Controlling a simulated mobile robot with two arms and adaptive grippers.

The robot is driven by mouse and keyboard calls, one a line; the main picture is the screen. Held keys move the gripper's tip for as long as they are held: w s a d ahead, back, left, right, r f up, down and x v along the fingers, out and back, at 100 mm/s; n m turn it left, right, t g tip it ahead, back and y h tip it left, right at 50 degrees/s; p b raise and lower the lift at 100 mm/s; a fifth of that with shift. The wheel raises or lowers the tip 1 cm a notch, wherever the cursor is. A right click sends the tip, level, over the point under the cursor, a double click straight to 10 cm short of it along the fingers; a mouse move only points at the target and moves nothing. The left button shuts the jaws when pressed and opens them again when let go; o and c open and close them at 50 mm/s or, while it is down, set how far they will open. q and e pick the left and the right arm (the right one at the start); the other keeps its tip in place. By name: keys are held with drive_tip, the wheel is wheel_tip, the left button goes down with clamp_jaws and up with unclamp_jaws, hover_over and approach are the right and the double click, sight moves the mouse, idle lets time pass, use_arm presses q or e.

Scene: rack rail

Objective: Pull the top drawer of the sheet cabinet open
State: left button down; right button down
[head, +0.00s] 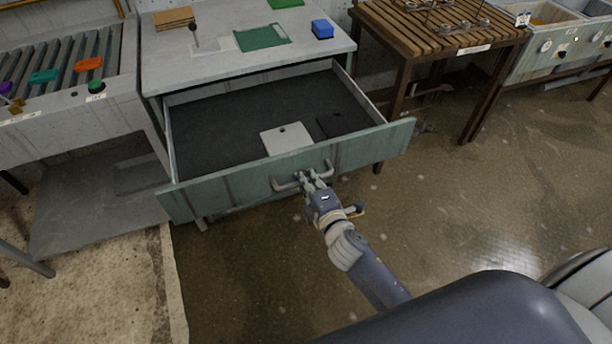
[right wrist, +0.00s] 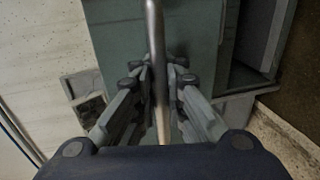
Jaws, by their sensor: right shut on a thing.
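The sheet cabinet (head: 240,73) has a pale top, and its top drawer (head: 225,190) stands well out toward me. The drawer's green front carries a metal bar handle (head: 284,186). My right gripper (head: 311,177) is at the middle of that handle. In the right wrist view, the handle bar (right wrist: 155,60) runs between the two fingers of the gripper (right wrist: 160,85), which are shut on it. Inside the drawer lie a light square plate (head: 287,139) and a dark one (head: 337,123) on a dark bottom. My left gripper is not in view.
A blue block (head: 322,29) and a green sheet (head: 262,37) lie on the cabinet top. A roller table (head: 70,110) with coloured pieces stands at the left. A slatted wooden table (head: 430,35) stands at the right. The floor (head: 480,200) right of the drawer is clear.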

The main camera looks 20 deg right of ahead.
drive_tip(key=shift+r, duration=0.1)
drive_tip(key=c, duration=1.7)
unclamp_jaws()
drive_tip(key=v, duration=1.2)
drive_tip(key=s+f+m+g, duration=0.2)
drive_tip(key=s+f, duration=0.1)
drive_tip(key=f, duration=0.7)
drive_tip(key=s+f+m+g, duration=0.3)
drive_tip(key=f, duration=0.7)
drive_tip(key=s+f+m+g, duration=0.2)
drive_tip(key=s+f, duration=0.1)
drive_tip(key=f, duration=0.7)
drive_tip(key=s+d+f+m+g, duration=0.1)
drive_tip(key=s+f+m+g, duration=0.1)
drive_tip(key=s+f, duration=0.4)
drive_tip(key=s+d+f+m+g, duration=0.2)
drive_tip(key=s+f, duration=0.4)
drive_tip(key=s, duration=0.5)
drive_tip(key=s+d+f+m+g, duration=0.2)
drive_tip(key=s+f+m, duration=0.3)
drive_tip(key=s, duration=0.3)
drive_tip(key=shift+s+f+g+h, duration=0.35)
drive_tip(key=shift+f+g, duration=0.2)
drive_tip(key=shift+g, duration=0.25)
